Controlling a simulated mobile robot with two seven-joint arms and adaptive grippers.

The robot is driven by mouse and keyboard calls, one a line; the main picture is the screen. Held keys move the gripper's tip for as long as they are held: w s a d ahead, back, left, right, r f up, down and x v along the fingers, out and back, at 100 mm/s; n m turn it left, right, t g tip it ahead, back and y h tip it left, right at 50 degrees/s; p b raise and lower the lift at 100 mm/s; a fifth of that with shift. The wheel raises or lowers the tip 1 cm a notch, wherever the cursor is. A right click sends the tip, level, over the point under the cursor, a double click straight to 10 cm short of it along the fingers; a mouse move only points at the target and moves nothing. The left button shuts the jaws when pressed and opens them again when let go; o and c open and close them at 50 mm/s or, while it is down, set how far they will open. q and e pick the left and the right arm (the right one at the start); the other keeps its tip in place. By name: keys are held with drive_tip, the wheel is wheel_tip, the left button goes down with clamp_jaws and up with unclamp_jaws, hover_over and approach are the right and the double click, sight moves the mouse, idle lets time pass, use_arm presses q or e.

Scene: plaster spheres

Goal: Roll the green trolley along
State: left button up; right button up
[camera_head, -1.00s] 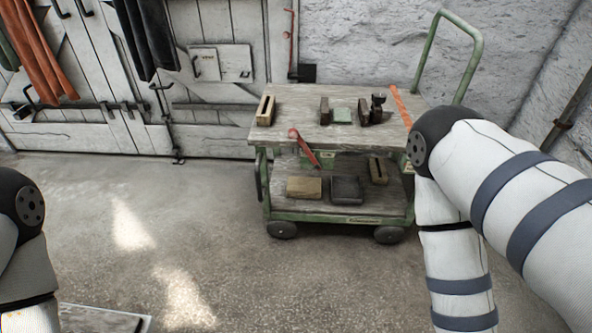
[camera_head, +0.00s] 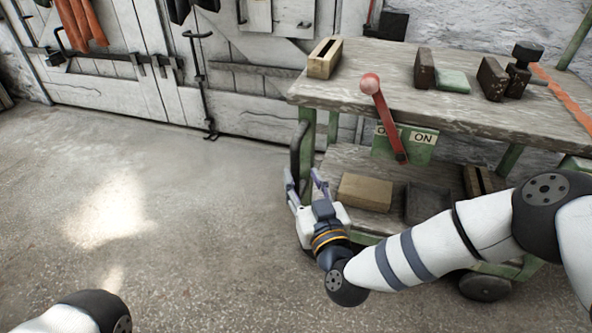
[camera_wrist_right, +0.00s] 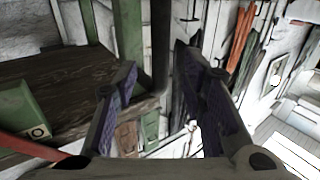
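The green trolley (camera_head: 375,92) fills the right half of the head view, with a worn wooden top and lower shelf on a green frame. A dark upright handle (camera_head: 296,149) is on its left end. A red lever (camera_head: 385,118) is at its front by an ON plate (camera_head: 424,139). My right gripper (camera_head: 305,181) is open at the trolley's left end, just below and in front of the dark handle. In the right wrist view the dark bar (camera_wrist_right: 160,45) shows beyond the gap between its spread fingers, apart from them. My left gripper is out of view.
A tan box (camera_head: 365,192) and a dark tray (camera_head: 427,202) are on the lower shelf. White plank doors (camera_head: 150,50) stand behind. Concrete floor at left is clear.

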sight(297, 167)
drive_tip(key=x, duration=0.1)
drive_tip(key=b+x, duration=0.1)
drive_tip(key=x, duration=0.1)
drive_tip(key=b+x, duration=0.1)
drive_tip(key=x, duration=0.1)
drive_tip(key=shift+w+f, duration=0.15)
drive_tip(key=shift+f, duration=0.25)
drive_tip(key=shift+w+a+r, duration=0.2)
drive_tip(key=shift+w+r, duration=0.05)
drive_tip(key=shift+w, duration=0.2)
clamp_jaws()
